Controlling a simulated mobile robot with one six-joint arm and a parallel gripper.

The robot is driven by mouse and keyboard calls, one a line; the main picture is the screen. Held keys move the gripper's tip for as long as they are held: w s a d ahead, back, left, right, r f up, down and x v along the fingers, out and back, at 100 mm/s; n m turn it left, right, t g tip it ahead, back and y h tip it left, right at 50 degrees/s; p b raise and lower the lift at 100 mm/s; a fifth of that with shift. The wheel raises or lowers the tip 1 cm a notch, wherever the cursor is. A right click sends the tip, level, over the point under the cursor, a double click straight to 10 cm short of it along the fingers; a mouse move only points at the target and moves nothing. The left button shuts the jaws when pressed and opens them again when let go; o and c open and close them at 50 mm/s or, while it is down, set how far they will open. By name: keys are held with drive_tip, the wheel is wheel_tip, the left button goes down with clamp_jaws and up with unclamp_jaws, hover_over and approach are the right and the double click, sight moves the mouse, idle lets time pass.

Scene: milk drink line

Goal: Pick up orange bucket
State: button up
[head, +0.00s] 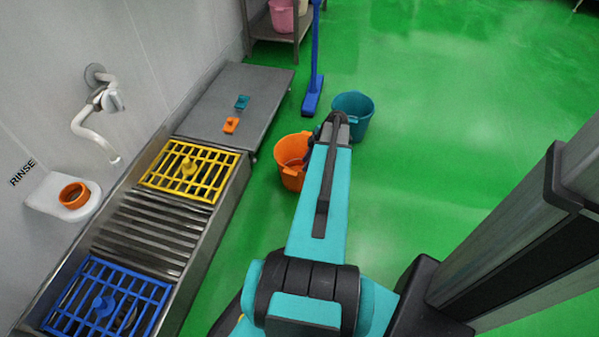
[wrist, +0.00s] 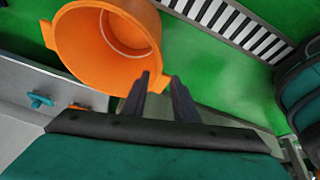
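The orange bucket (head: 291,180) stands on the green floor in the head view, beside the metal line and left of my arm. My arm hides part of its right side. In the wrist view the bucket (wrist: 84,50) fills the upper left, with its open mouth and inner wall showing. My gripper (wrist: 160,77) is at the bucket's lower right rim, its two dark fingers apart. A small orange lug on the rim shows between the fingertips. Contact with the lug cannot be made out. In the head view my arm hides the fingertips.
A teal bucket (head: 353,112) stands just behind my arm's end. A blue long-handled tool (head: 314,75) stands near it. The metal line with a yellow grate (head: 190,170) and a blue grate (head: 105,300) runs along the left wall. The floor to the right is clear.

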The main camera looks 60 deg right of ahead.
sight(302, 173)
drive_tip(key=shift+s+d, duration=0.35)
drive_tip(key=shift+d, duration=0.2)
drive_tip(key=shift+b+x, duration=1.3)
drive_tip(key=shift+x, duration=3.05)
drive_tip(key=shift+b+x, duration=1.35)
drive_tip(key=shift+x, duration=1.2)
drive_tip(key=shift+w+d, duration=0.15)
drive_tip(key=shift+c, duration=0.6)
clamp_jaws()
